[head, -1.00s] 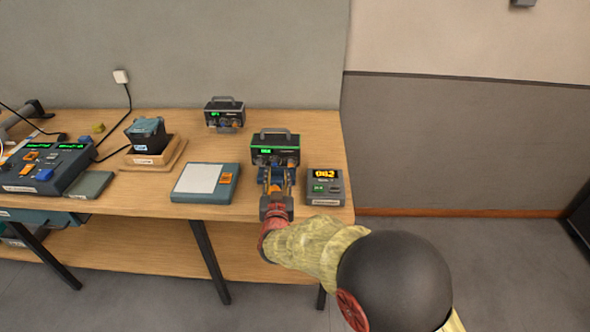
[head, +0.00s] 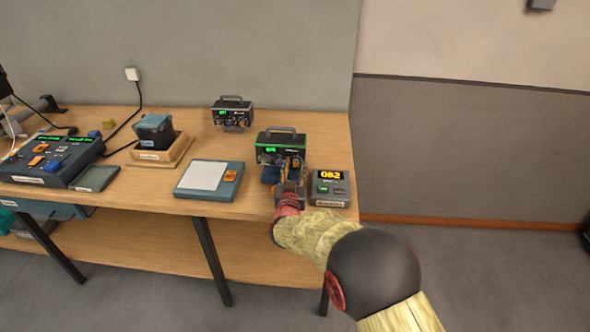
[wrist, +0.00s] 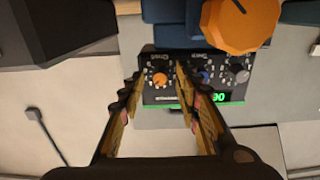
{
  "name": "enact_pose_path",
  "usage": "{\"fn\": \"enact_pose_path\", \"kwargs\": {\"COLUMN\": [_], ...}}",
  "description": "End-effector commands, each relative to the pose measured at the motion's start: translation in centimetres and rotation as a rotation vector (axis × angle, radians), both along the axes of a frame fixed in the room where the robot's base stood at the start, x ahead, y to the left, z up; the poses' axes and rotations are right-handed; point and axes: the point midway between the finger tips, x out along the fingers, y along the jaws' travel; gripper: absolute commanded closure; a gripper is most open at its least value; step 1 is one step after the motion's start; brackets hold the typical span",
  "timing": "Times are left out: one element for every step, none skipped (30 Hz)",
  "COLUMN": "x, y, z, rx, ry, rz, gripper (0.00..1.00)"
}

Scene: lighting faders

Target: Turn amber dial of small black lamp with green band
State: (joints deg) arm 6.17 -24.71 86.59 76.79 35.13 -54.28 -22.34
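The black lamp with a green band (head: 281,140) stands at the front right of the bench. In the wrist view its panel appears upside down, with the green band (wrist: 190,106) below, a lit display (wrist: 216,97), and a small amber dial (wrist: 160,80) beside blue and grey knobs. My gripper (head: 287,172) is in front of the lamp. In the wrist view my gripper (wrist: 156,75) is open, its fingers spread either side of the small amber dial. I see no contact; the remaining depth is unclear. A larger orange dial (wrist: 238,24) on a blue part appears at the top.
A second black lamp (head: 232,112) stands behind to the left. A grey box with an amber readout (head: 330,187) is close on the right. A flat blue-grey pad (head: 208,180) lies left. A wooden tray (head: 165,158) and a fader console (head: 50,160) are farther left.

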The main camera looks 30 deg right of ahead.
Motion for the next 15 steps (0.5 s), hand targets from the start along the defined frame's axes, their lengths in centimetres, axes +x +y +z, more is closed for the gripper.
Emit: {"fn": "enact_pose_path", "kwargs": {"x": [0.02, 0.02, 0.01, 0.01, 0.01, 0.01, 0.01, 0.01, 0.01, 0.01, 0.01, 0.01, 0.0, 0.0, 0.0], "y": [-0.02, 0.0, 0.0, 0.0, 0.0, 0.0, 0.01, 0.01, 0.01, 0.01, 0.02, 0.02, 0.01, 0.01, 0.01], "z": [0.03, 0.04, 0.05, 0.05, 0.05, 0.05, 0.05, 0.05, 0.05, 0.04, 0.04, 0.04, 0.04, 0.04, 0.04], "rx": [0.0, 0.0, 0.0, 0.0, 0.0, 0.0, 0.0, 0.0, 0.0, 0.0, 0.0, 0.0, 0.0, 0.0, 0.0], "ry": [0.0, 0.0, 0.0, 0.0, 0.0, 0.0, 0.0, 0.0, 0.0, 0.0, 0.0, 0.0, 0.0, 0.0, 0.0], "rz": [0.0, 0.0, 0.0, 0.0, 0.0, 0.0, 0.0, 0.0, 0.0, 0.0, 0.0, 0.0, 0.0, 0.0, 0.0], "gripper": [0.67, 0.67, 0.67, 0.67, 0.67, 0.69, 0.7, 0.72, 0.74, 0.76, 0.78, 0.8, 0.82, 0.83, 0.86]}}
